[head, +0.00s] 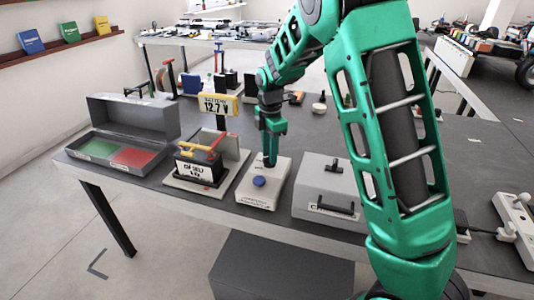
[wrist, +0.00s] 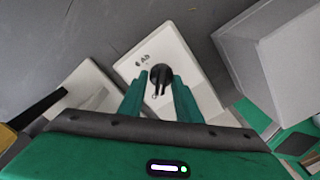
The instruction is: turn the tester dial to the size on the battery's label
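The tester is a white box (head: 264,193) on the bench, with a round blue button (head: 259,181) on its front part. Its dark dial (wrist: 160,80) shows in the wrist view between my green fingertips, below a small printed "Ah" mark; the size marks are too small to read. My gripper (head: 270,162) points down over the tester's back part. It is open, with a finger on each side of the dial; contact is not clear (wrist: 160,85). The battery (head: 198,170), left of the tester, has a white label, too blurred to read surely.
A grey case (head: 325,187) is close right of the tester. An open grey box (head: 135,115) with green and red compartments is at left.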

